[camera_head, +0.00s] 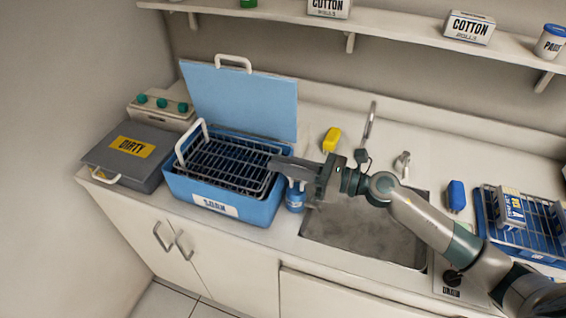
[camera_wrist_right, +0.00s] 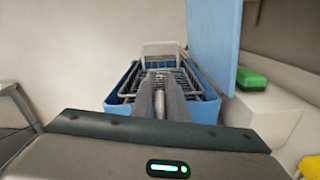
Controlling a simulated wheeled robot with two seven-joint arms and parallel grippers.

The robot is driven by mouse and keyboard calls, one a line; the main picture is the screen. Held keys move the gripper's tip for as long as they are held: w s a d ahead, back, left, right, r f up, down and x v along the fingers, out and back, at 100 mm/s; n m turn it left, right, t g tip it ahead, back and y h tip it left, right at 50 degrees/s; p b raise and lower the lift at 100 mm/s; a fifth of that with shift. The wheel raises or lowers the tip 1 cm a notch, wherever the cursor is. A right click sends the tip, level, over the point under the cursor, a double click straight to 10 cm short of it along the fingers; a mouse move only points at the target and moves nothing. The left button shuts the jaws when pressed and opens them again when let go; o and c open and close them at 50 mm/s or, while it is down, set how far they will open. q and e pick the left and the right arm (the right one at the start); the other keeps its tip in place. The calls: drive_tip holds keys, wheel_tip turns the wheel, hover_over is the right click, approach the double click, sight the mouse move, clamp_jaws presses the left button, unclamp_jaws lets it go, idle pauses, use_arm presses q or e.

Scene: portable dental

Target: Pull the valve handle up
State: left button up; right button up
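My right gripper (camera_head: 275,163) reaches in from the right over the right end of the blue tub (camera_head: 262,212) and its wire basket (camera_head: 232,170). In the right wrist view its two long fingers (camera_wrist_right: 160,88) lie close together over the near end of the basket, with a pale strip between them; I cannot tell whether they grip it. A small pale lever fitting (camera_head: 402,163) stands behind the sink, and a black knob (camera_head: 453,278) sits on a labelled panel at the counter front. I cannot tell which is the valve handle. Both are well right of the gripper. My left gripper is not in view.
The tub's blue lid (camera_head: 243,100) stands open behind it. A grey DIRTY box (camera_head: 125,157) is at left. The sink (camera_head: 365,238), with a tall faucet (camera_head: 369,120), lies under my right arm. A blue rack (camera_head: 517,232) is at right. A shelf (camera_head: 400,32) runs above.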

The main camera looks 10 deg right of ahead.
clamp_jaws()
wheel_tip(320, 180, up, 4)
drive_tip(key=p, duration=0.2)
drive_tip(key=shift+f+p, duration=0.25)
drive_tip(key=shift+p, duration=0.05)
drive_tip(key=o, duration=0.5)
unclamp_jaws()
drive_tip(key=shift+r, duration=0.1)
drive_tip(key=shift+d+f, duration=0.1)
drive_tip(key=shift+f, duration=0.1)
